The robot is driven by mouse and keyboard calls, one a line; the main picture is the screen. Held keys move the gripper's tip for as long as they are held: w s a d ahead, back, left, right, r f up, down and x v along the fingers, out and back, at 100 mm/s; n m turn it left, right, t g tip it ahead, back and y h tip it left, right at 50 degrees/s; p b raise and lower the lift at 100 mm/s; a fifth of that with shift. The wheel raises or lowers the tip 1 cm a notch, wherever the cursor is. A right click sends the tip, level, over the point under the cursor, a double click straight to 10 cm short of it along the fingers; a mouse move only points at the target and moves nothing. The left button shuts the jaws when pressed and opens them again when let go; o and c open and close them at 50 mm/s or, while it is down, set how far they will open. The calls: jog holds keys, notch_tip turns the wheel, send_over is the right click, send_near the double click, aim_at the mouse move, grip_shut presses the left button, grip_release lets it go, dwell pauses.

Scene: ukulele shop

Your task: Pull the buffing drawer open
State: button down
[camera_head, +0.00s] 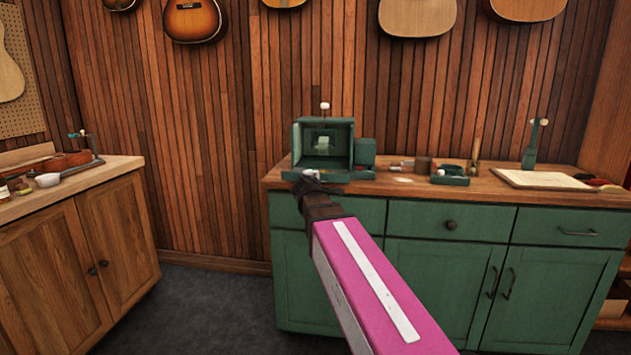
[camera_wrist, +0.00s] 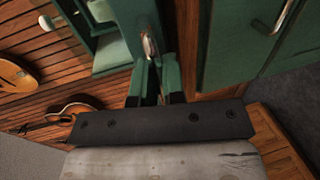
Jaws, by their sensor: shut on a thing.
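A small green box (camera_head: 299,142) with an open front stands on the counter's left end. A low green ledge or drawer front runs along its base, partly hidden by my gripper. My gripper (camera_head: 309,178) reaches to the front of this base, close to a small pale handle. In the wrist view my fingers (camera_wrist: 156,88) are closed around a narrow metal handle (camera_wrist: 150,46) on a green front. The box (camera_wrist: 122,55) shows at the upper left there. How far the drawer stands out cannot be told.
The wooden counter (camera_head: 405,182) on green cabinets (camera_head: 440,260) also bears several small tools, a green tray (camera_head: 450,180) and a pale board (camera_head: 545,180). A wooden cabinet (camera_head: 75,265) stands at the left. Dark floor (camera_head: 200,300) lies clear between them.

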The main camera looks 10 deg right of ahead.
jog(key=c, duration=1.2)
grip_release()
jog(key=shift+c, duration=0.2)
jog(key=v, duration=1)
jog(key=shift+s, duration=0.35)
jog(key=shift+a, duration=0.1)
